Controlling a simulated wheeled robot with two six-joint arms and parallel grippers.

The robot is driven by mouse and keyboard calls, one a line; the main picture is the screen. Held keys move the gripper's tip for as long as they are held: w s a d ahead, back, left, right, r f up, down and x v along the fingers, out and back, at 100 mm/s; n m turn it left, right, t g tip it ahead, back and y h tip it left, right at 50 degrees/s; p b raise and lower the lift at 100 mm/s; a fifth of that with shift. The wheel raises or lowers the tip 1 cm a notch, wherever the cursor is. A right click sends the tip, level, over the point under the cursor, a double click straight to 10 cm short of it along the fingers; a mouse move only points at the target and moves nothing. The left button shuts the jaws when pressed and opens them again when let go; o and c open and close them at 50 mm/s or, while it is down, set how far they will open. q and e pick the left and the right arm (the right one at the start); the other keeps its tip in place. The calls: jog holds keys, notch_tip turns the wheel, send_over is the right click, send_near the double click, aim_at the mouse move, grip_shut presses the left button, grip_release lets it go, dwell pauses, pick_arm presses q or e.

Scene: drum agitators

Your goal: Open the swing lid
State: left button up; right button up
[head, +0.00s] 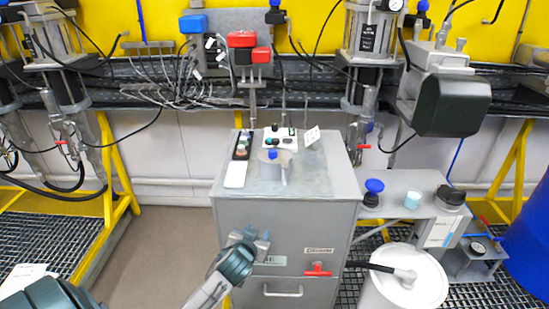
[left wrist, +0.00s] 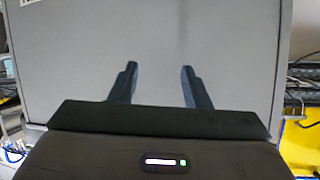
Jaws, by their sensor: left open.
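My left gripper (head: 262,240) is in front of the cabinet's front face, below and left of the plate. Its two fingers (left wrist: 158,86) are apart with nothing between them in the left wrist view. A plain grey surface, likely the cabinet, fills most of that view. The right gripper is not in view.
The cabinet front has a red handle (head: 317,269) and a metal pull (head: 283,291). A small control box (head: 280,138) and a white pad (head: 236,175) sit on its top. A white drum (head: 403,281) and a grey bench (head: 420,190) stand to the right.

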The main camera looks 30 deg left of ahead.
pick_arm(q)
jog(key=shift+n+t+y, duration=0.3)
jog(key=shift+n+t, duration=0.1)
jog(key=shift+t, duration=0.5)
jog(key=r, duration=0.7)
jog(key=r+p, duration=0.1)
jog(key=r, duration=0.3)
jog(key=shift+s+d+r, duration=0.15)
jog(key=shift+d, duration=0.15)
jog(key=t, duration=0.3)
send_near(271, 153)
jog(key=f, duration=0.1)
jog(key=p+x, duration=0.1)
jog(key=x, duration=0.2)
jog(key=p+x, duration=0.2)
jog(key=x, duration=0.2)
jog(key=r+p+x, duration=0.1)
jog(key=x, duration=0.2)
jog(key=shift+w+a+p, duration=0.15)
jog(key=shift+w+p, duration=0.25)
jog(key=shift+w, duration=0.25)
grip_shut()
